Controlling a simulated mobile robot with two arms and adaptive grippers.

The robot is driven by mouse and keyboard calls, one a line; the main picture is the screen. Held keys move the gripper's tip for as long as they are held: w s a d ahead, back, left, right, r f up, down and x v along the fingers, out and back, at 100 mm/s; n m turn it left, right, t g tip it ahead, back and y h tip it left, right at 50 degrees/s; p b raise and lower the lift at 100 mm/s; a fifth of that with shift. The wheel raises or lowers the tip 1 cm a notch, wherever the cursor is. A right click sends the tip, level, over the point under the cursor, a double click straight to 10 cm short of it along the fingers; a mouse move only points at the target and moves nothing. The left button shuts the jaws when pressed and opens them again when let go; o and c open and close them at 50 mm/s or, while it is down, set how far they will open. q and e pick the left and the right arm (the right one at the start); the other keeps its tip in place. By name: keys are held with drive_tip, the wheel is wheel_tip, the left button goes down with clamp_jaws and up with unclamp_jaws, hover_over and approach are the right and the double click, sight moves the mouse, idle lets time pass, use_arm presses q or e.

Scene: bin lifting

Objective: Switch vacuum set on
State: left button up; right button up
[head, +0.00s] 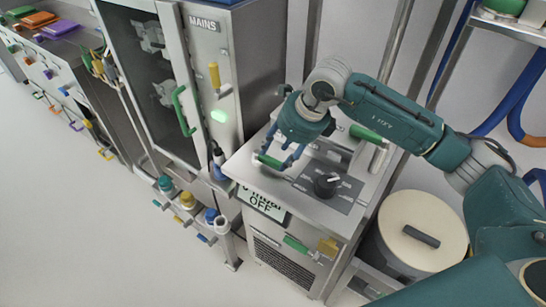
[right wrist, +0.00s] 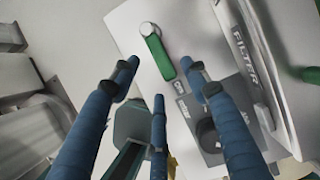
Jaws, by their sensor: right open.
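The vacuum set (head: 322,215) is a steel cabinet with a slanted top panel, right of the tall MAINS cabinet. A green lever (head: 268,161) is on its top panel; it also shows in the right wrist view (right wrist: 160,55). A black knob (head: 326,184) sits on a dark plate right of the lever. A sign (head: 262,203) on the front edge reads OFF, its upper line partly cut off. My right gripper (head: 279,160) is open and empty, its blue fingers close above the lever. I cannot tell whether they touch it. My left gripper is not in view.
The MAINS cabinet (head: 206,60) has a yellow lever, a lit green light and a green door handle. A rack with coloured-capped bottles (head: 187,201) stands front left. A lidded drum (head: 422,232) stands at right. The floor at left is clear.

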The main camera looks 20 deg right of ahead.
sight(272, 162)
drive_tip(key=shift+p+x, duration=0.35)
drive_tip(key=shift+x, duration=2.1)
clamp_jaws()
